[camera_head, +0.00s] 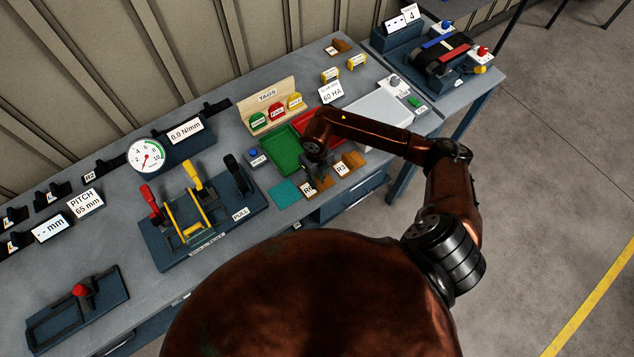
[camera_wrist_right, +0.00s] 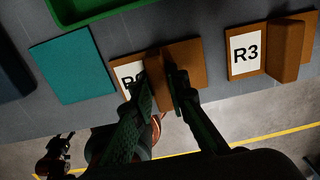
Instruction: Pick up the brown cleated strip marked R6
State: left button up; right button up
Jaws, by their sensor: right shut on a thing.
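The brown cleated strip marked R6 (camera_wrist_right: 190,52) lies near the front edge of the bench in the right wrist view. Its white label is partly covered by a finger, and its label (camera_head: 308,188) also shows in the head view. My right gripper (camera_wrist_right: 164,84) reaches over the strip with its two dark fingers on either side of the raised cleat, shut on it. In the head view my right gripper (camera_head: 318,180) hides part of the strip. I cannot tell whether the strip is clear of the bench. My left gripper is not in view.
Another brown strip marked R3 (camera_wrist_right: 276,50) lies to the right, and a teal pad (camera_wrist_right: 72,70) to the left. A green tray (camera_head: 284,152) is just behind. A fixture with red and yellow levers (camera_head: 190,215) stands at left. The bench front edge is close.

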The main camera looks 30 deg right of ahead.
jog(key=shift+r, duration=0.1)
grip_shut()
jog(key=shift+r, duration=0.6)
jog(key=s+a+r+b, duration=0.2)
jog(key=s+a+r, duration=0.6)
jog(key=a+r, duration=0.3)
jog(key=shift+a+r+b, duration=0.2)
jog(key=shift+r+b, duration=0.1)
